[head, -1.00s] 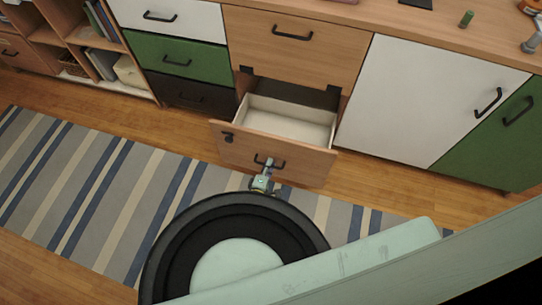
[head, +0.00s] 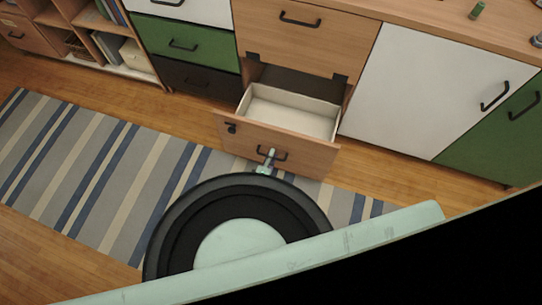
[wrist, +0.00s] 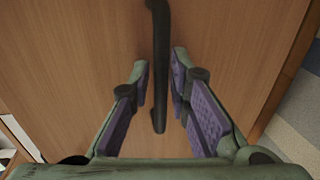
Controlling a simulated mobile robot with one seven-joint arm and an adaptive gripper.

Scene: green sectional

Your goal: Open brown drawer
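The brown wood-fronted drawer (head: 275,146) below the wood cabinet front is pulled well out, and its pale, empty inside shows in the head view. Its black bar handle (head: 280,156) is on the front face. My gripper (head: 267,160) is at this handle. In the wrist view the handle (wrist: 159,75) runs between the two purple-padded fingers of my gripper (wrist: 160,82). The fingers stand apart on either side of it, with narrow gaps showing. Contact at the handle is not clear.
A closed wood front (head: 297,35) is above the open drawer. White, green and dark drawers (head: 197,80) stand closed to its left, a white door (head: 415,90) to its right. A striped rug (head: 85,165) covers the floor at the left. My round base is close to the drawer.

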